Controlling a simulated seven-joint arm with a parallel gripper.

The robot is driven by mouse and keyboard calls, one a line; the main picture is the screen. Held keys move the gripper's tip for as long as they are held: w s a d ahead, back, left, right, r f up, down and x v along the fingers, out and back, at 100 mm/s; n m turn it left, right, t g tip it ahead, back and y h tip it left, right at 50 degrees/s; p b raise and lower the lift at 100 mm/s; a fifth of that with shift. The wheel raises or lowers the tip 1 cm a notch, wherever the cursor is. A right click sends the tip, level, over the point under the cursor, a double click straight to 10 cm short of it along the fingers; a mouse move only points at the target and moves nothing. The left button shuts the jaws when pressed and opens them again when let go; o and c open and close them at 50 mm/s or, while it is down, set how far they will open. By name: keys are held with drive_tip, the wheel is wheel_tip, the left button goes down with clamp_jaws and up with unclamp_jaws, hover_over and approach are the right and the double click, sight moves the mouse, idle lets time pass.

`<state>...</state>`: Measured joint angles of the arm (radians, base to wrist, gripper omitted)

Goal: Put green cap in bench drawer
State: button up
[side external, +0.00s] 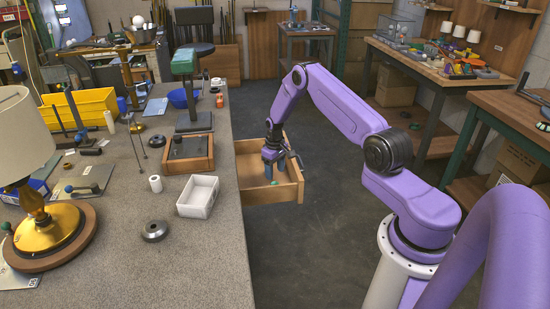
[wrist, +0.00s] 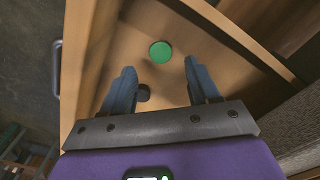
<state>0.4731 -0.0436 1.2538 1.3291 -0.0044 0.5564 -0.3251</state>
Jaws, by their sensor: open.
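The green cap (wrist: 161,51) lies on the floor of the open wooden bench drawer (side external: 262,196). In the side external view the cap (side external: 274,183) is a small green spot just below my gripper (side external: 270,172). My gripper points down inside the drawer. In the wrist view my gripper (wrist: 160,66) has its two blue-grey fingers apart, with nothing held between them. The cap appears just beyond the fingertips, apart from both. The drawer walls (wrist: 82,70) show around it.
The drawer handle (wrist: 57,68) is at left. The bench (side external: 190,265) bears a white tray (side external: 198,196), a lamp (side external: 45,225) and other parts. The floor right of the drawer is clear.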

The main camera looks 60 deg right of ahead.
wheel_tip(320, 180, up, 6)
drive_tip(key=a+r+n, duration=0.3)
drive_tip(key=a+r, duration=0.7)
drive_tip(key=a, duration=0.5)
drive_tip(key=s+a+r+n, duration=0.2)
drive_tip(key=s+a+r, duration=0.2)
drive_tip(key=s+a, duration=0.15)
drive_tip(key=s+a+r+n, duration=0.2)
drive_tip(key=s+a+r, duration=0.2)
drive_tip(key=a, duration=0.3)
drive_tip(key=s+a+r+n, duration=0.2)
drive_tip(key=s+a, duration=0.1)
drive_tip(key=s, duration=0.4)
drive_tip(key=s+a+r+n, duration=0.1)
drive_tip(key=s+a+r, duration=0.1)
drive_tip(key=s, duration=0.5)
drive_tip(key=s+d+r+n, duration=0.1)
drive_tip(key=s+d+n, duration=0.1)
drive_tip(key=s, duration=1.1)
drive_tip(key=shift+d+r+n, duration=0.15)
drive_tip(key=shift+r+n, duration=0.25)
drive_tip(key=shift+n, duration=0.5)
